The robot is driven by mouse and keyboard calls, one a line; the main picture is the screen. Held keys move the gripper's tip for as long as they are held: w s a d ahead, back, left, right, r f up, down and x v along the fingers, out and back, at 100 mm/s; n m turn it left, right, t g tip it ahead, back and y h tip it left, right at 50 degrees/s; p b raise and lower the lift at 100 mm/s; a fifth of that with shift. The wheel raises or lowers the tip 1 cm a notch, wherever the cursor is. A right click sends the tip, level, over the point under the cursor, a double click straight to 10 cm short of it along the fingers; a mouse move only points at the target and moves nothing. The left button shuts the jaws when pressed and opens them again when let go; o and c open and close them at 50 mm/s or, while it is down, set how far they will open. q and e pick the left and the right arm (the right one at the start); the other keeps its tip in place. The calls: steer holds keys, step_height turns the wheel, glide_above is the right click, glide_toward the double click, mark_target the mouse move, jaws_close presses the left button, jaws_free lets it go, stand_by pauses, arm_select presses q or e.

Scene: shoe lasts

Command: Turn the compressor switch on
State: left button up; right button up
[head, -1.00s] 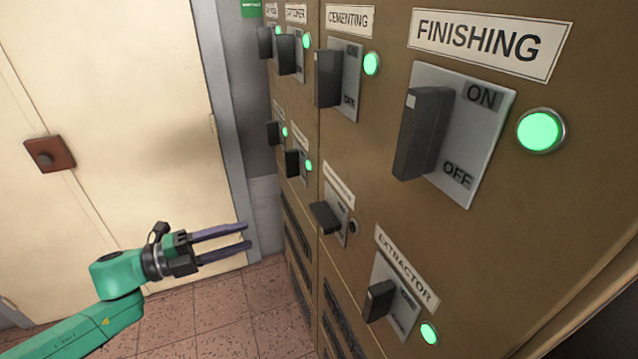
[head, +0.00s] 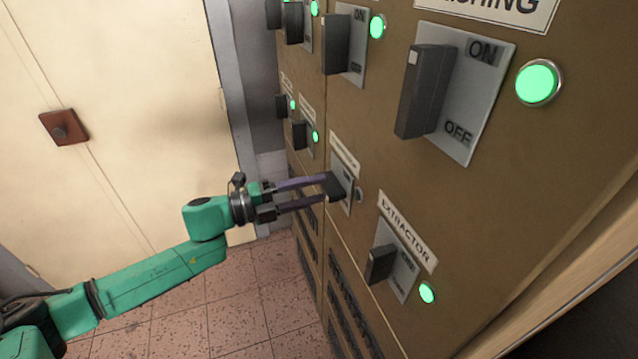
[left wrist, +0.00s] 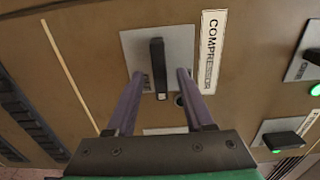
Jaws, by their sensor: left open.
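The compressor switch (head: 336,184) is a dark block handle on a grey plate, on the brown cabinet front. In the left wrist view its handle (left wrist: 158,66) stands between my two finger tips, with a gap on each side. The COMPRESSOR label (left wrist: 210,52) is beside its plate. Its small round lamp (head: 360,195) is dark. My left gripper (head: 325,191) is open, its purple fingers reaching to the switch from the left. In the head view the fingers partly cover the switch. My right gripper is not in view.
The extractor switch (head: 381,263) sits below and right, with a lit green lamp (head: 427,293). The large finishing switch (head: 424,92) is above right. Several other switches with green lamps are further along the cabinet. A pale door (head: 110,110) and clear tiled floor are on the left.

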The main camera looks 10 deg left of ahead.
arm_select(q)
steer(key=shift+x, duration=0.9)
steer(key=shift+c, duration=0.9)
jaws_close()
